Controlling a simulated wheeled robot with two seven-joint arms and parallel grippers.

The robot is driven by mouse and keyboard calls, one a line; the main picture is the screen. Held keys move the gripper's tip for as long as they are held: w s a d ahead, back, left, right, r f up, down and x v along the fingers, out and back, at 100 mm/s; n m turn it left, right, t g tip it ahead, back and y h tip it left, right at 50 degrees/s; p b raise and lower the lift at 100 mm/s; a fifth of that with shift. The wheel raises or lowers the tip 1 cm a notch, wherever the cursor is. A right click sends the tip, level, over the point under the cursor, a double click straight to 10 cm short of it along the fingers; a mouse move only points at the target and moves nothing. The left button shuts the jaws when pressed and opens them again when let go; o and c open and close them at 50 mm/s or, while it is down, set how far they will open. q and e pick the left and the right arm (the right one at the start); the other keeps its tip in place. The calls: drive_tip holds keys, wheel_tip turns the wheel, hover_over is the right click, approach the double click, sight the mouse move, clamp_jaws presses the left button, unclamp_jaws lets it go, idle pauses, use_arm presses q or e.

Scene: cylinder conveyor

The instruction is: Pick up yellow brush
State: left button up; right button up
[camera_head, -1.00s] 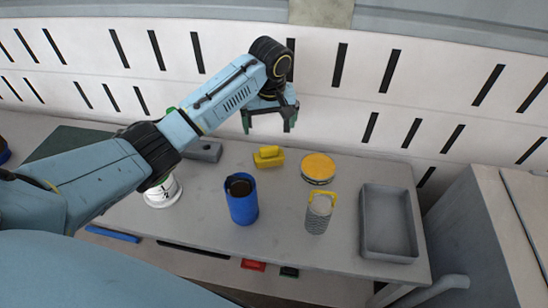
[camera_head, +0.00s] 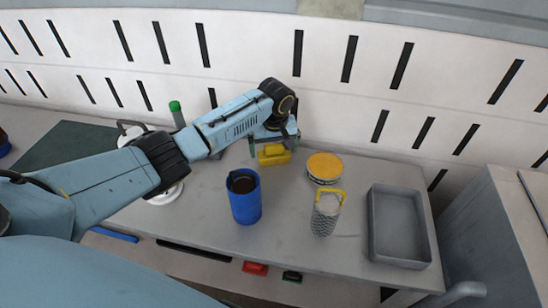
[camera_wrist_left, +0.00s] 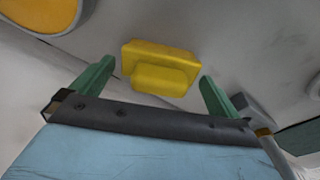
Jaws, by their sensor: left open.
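The yellow brush (camera_head: 273,155) lies on the grey table near its back edge, and it also shows in the left wrist view (camera_wrist_left: 160,68) as a yellow block with a smaller raised yellow part. My left gripper (camera_head: 273,150) is open above the brush, with its green fingers to either side of it in the head view. In the left wrist view the brush appears between and beyond the two open fingertips (camera_wrist_left: 157,78). Whether a finger touches it I cannot tell. My right gripper is not in view.
A blue cup (camera_head: 246,205) stands in front of the brush. A round yellow-topped tin (camera_head: 324,166), a grater with a yellow handle (camera_head: 326,222) and a grey tray (camera_head: 376,258) are to the right. The white slotted wall (camera_head: 350,100) is close behind.

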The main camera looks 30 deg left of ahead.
sight(274, 144)
use_arm(q)
drive_tip(key=shift+f, duration=0.45)
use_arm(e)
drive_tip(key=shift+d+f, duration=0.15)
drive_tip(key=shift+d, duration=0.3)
use_arm(q)
drive_tip(key=c, duration=0.9)
wheel_tip(274, 144, up, 9)
drive_tip(key=shift+w+r+p, duration=0.1)
drive_tip(key=shift+p, duration=1.1)
drive_tip(key=shift+c, duration=0.2)
drive_tip(key=shift+r, duration=0.45)
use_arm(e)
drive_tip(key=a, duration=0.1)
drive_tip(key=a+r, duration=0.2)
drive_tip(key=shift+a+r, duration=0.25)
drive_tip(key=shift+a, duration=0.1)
